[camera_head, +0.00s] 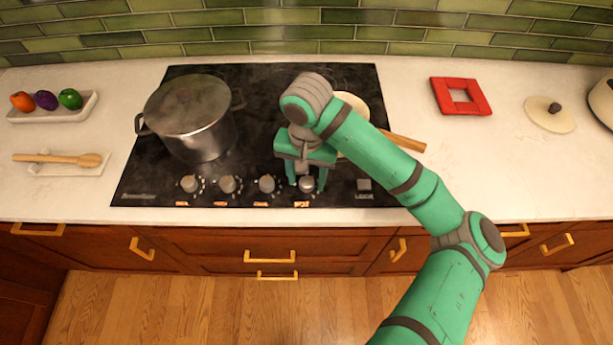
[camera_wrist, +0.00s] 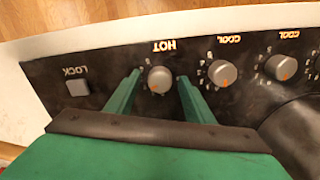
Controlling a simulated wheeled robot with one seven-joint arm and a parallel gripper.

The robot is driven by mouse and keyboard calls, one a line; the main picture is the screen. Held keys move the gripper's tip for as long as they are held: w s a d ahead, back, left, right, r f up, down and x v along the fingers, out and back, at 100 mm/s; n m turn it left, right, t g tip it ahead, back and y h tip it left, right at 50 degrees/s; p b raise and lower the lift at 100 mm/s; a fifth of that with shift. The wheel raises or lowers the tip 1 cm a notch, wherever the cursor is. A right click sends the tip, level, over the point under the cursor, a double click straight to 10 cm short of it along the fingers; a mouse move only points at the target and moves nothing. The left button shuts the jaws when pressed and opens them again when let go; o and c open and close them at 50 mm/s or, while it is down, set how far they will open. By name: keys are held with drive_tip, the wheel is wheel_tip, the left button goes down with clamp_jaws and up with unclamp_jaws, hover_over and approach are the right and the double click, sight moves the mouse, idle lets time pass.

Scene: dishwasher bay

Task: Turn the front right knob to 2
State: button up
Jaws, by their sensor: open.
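The front right knob (camera_head: 307,184) is the rightmost of the knobs along the cooktop's front edge. I cannot tell how far down the fingertips reach.
The other knobs (camera_head: 266,184) sit to the left, labelled "COOL" where the wrist view shows them. A LOCK button (camera_head: 364,185) is to the right. A lidded steel pot (camera_head: 190,115) stands on the left burners. A pan with a wooden handle (camera_head: 405,141) is partly behind my arm.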

sight(306, 181)
wheel_tip(306, 181, up, 11)
idle(0.6)
drive_tip(key=shift+a+f, duration=0.1)
drive_tip(key=shift+f, duration=0.05)
idle(0.3)
